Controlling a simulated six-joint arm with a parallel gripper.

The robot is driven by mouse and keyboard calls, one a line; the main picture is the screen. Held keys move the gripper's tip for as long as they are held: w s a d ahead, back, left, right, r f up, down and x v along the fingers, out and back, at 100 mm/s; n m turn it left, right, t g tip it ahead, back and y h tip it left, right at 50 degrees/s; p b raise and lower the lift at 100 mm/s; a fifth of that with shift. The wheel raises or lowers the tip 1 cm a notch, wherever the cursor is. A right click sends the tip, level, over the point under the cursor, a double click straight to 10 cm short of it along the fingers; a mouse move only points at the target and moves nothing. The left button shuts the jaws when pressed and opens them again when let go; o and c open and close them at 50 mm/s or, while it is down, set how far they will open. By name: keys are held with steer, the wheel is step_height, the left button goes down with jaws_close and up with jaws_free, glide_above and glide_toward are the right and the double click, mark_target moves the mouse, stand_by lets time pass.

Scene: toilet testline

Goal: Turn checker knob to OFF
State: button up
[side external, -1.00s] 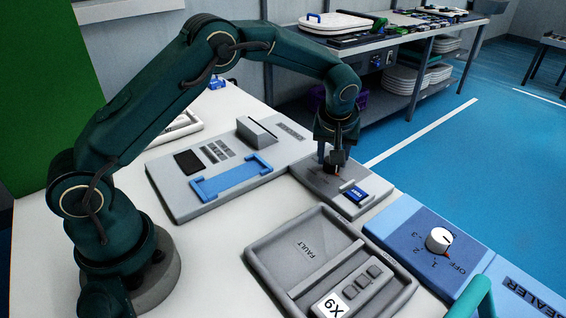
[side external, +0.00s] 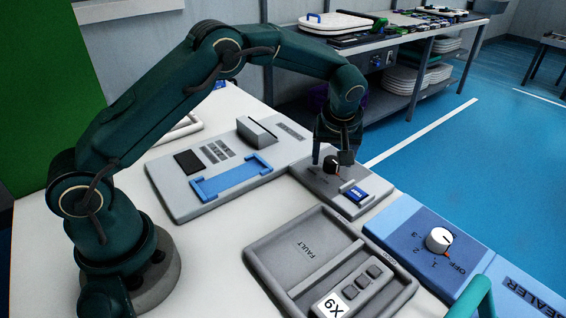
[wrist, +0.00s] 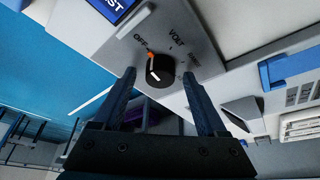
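The checker knob (side external: 331,163) is black with an orange mark. It sits on a grey panel (side external: 322,183). In the wrist view the knob (wrist: 162,72) shows a white line and an orange tip on the side towards the OFF label (wrist: 140,38). The VOLT label (wrist: 177,36) is to the right, with another label too small to read. My gripper (side external: 333,157) is above the panel, pointing down. In the wrist view its two fingers (wrist: 158,80) are spread wide, one each side of the knob, with visible gaps. It holds nothing.
A blue TEST piece (side external: 355,194) sits on the same panel beside the knob. A grey device with a blue frame (side external: 232,181) lies left. A FAULT tray (side external: 262,262) is in front. A blue sealer panel (side external: 400,236) with a white knob (side external: 438,240) stands right.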

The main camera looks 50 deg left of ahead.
steer(key=shift+v, duration=2.6)
